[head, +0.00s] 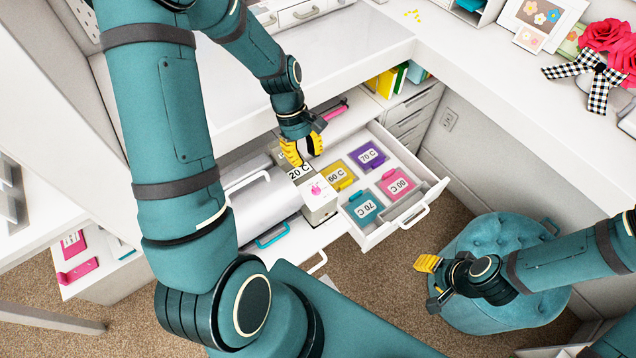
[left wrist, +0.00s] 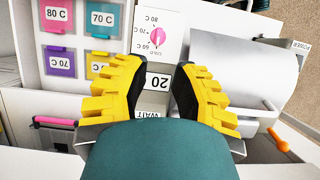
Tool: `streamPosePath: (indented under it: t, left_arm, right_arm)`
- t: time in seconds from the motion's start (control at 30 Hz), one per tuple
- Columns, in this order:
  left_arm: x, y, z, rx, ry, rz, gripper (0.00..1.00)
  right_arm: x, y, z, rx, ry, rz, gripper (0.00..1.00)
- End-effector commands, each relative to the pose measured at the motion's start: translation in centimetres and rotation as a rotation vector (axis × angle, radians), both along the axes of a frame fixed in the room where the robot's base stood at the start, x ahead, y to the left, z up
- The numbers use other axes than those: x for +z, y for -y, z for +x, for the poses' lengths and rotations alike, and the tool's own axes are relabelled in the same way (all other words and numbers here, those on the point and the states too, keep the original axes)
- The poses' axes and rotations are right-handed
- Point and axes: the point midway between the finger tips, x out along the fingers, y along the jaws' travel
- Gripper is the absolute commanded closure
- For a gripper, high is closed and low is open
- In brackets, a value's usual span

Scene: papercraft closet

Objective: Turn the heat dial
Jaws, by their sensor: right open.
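The heat dial is a pink round knob (head: 316,189) on a white box (head: 320,209) beside the open drawer. In the left wrist view the dial (left wrist: 158,34) has temperature labels around it, such as 60 C, 70 C and 80 C. A "20 C" display (head: 299,171) sits on the box near the dial. My left gripper (head: 302,152) is over the display end of the box, apart from the dial. My right gripper (head: 430,275) is open and empty above the floor near the stool.
The open drawer (head: 420,213) holds purple, yellow, pink and teal temperature tags. A white rounded cover (head: 262,208) lies left of the dial box. A teal tufted stool (head: 505,250) stands at right. A white counter (head: 480,75) runs above the drawers.

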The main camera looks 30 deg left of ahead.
Motion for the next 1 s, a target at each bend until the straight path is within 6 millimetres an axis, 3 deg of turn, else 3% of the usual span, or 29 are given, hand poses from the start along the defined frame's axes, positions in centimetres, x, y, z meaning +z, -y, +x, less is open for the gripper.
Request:
streamPosePath:
  t: [0.2,0.5,0.97,1.0]
  left_arm:
    - [-4.4,1.6,-0.8,-0.002,-0.005,-0.002,0.75]
    - [-8.5,3.2,-1.4,-0.003,-0.001,-0.001,0.75]
    - [-9.5,3.7,-1.5,-0.001,0.002,0.0,0.75]
    - [-9.5,3.7,-1.5,-0.002,0.001,0.001,0.78]
  right_arm:
    - [-1.1,0.0,-0.3,0.005,-0.007,0.002,0.53]
    - [-1.9,-0.1,-0.6,0.01,-0.013,0.003,0.53]
    - [-2.0,-0.1,-0.7,0.012,-0.016,0.004,0.53]
    - [-2.0,-0.1,-0.7,0.012,-0.015,0.003,0.53]
